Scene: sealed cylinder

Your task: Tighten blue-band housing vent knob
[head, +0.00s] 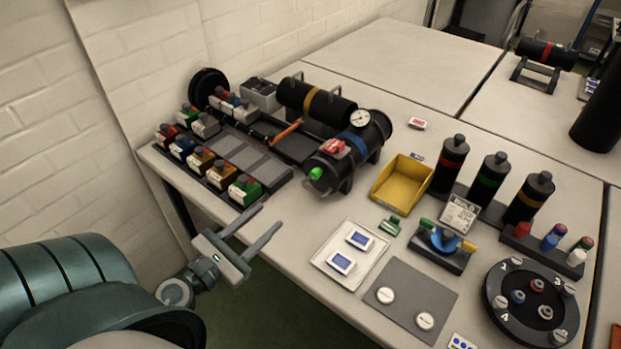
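The blue-band housing (372,146) is a black cylinder lying on its side on a stand on the table, with a round white gauge (360,118) on top. A bright green knob (316,173) sticks out at its near left end; I cannot tell whether this is the vent knob. A red block with a white label (333,147) sits on the housing's upper left side. My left gripper (263,228) is open and empty, off the table's front edge, below and left of the green knob and apart from it. My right gripper is not in view.
Behind it lies a yellow-band cylinder (327,107). Small labelled boxes (243,190) stand in a rack at left. A yellow bin (391,199), white tray (330,262), grey mat (405,284), upright black bottles (491,178) and a round black carousel (497,327) fill the right.

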